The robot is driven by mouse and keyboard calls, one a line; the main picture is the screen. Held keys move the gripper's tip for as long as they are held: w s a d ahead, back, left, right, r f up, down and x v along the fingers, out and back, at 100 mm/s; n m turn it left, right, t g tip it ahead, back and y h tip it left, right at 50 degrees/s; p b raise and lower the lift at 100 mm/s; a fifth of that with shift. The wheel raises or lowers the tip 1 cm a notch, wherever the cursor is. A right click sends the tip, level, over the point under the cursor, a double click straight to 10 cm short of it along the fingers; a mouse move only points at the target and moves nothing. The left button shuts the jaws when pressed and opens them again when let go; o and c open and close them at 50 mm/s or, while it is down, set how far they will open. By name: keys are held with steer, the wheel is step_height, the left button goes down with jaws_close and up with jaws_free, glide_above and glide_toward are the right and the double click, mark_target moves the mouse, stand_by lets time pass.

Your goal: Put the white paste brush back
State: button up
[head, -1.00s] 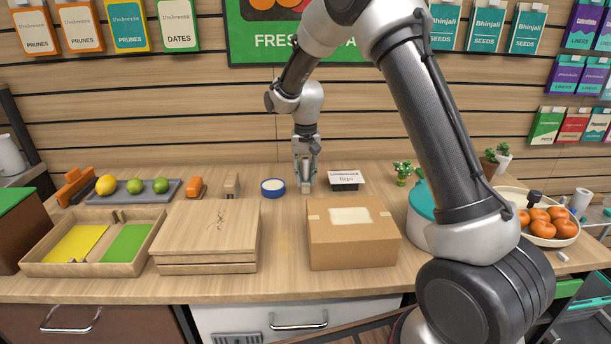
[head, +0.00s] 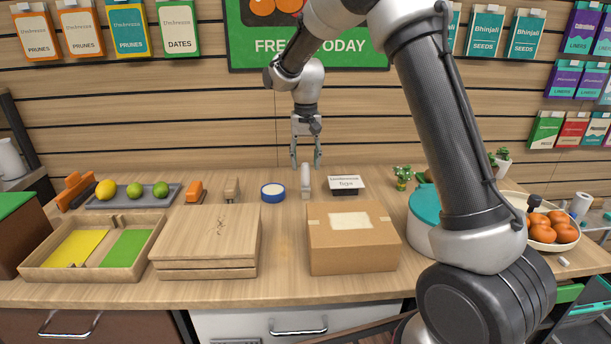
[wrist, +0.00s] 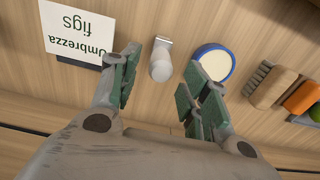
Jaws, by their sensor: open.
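The white paste brush (head: 305,182) stands upright on the counter, between a blue-rimmed round dish with a white top (head: 273,192) and a small figs sign (head: 346,185). In the wrist view the brush (wrist: 160,62) shows its rounded white handle end towards me, with a flat end at the counter. My gripper (head: 306,161) is open and empty above the brush, fingers pointing down. In the wrist view the green-padded fingers (wrist: 163,75) are spread wide on either side, apart from the brush. The dish also shows in the wrist view (wrist: 213,63).
A cardboard box (head: 353,244) stands in front of the brush, with a wooden box (head: 204,246) to its left. A wooden brush (head: 232,190) and an orange item (head: 194,191) are left of the dish. A slatted wall is behind.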

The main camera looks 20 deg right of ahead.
step_height(320, 180, up, 5)
steer(key=shift+s+r, duration=0.1)
steer(key=shift+r, duration=0.1)
steer(key=s+d+r+t, duration=0.1)
steer(key=s+d+r, duration=0.25)
steer(key=s, duration=0.25)
steer(key=s+d+r+n, duration=0.1)
steer(key=s+d+r, duration=0.2)
steer(key=s+r, duration=0.15)
steer(key=s+d+r+t, duration=0.1)
steer(key=s+d+r, duration=0.2)
steer(key=s, duration=0.3)
steer(key=s+d+f+t, duration=0.1)
steer(key=s+d, duration=0.1)
steer(key=s, duration=0.7)
steer(key=s+d+f+n+t, duration=0.1)
steer(key=s+d+f, duration=0.1)
steer(key=s, duration=0.8)
steer(key=shift+s+d, duration=0.3)
steer(key=shift+d, duration=0.35)
